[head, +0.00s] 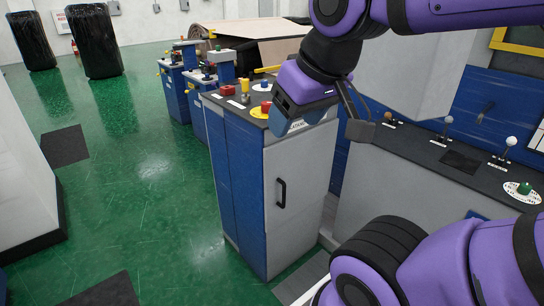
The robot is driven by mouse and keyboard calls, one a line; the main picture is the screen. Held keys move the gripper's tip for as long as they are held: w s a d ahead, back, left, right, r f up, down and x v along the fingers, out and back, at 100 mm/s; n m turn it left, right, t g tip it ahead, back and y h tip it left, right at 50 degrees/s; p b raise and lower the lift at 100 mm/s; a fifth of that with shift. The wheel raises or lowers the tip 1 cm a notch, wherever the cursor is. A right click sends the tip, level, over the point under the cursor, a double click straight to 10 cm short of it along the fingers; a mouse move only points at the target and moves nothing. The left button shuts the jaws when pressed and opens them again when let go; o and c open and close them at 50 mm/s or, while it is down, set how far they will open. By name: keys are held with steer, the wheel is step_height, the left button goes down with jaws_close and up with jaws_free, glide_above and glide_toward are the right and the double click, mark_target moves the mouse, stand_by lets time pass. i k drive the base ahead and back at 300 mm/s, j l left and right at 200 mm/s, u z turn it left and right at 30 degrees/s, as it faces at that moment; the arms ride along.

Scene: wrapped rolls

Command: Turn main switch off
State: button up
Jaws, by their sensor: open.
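A blue and grey cabinet (300,180) stands in the middle of the head view, with controls on its dark top. A red button on a yellow round base (262,112) sits near the top's front left. A red block-shaped control (227,90) and a yellow control (245,86) stand farther back. I cannot tell which of these is the main switch. My gripper (290,126) is open and points down at the cabinet's top front edge, just right of the red button. It hides part of the top. I cannot tell whether it touches the cabinet.
A dark-topped console (440,160) at right carries white-knobbed levers (511,141) and a green button (524,188). More blue control cabinets (174,92) stand behind. Black-wrapped rolls (96,42) stand at the back left. The green floor (150,170) left of the cabinet is largely clear.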

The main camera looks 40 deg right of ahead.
mark_target(265, 105)
steer(key=i+l, duration=0.85)
steer(key=l, duration=0.1)
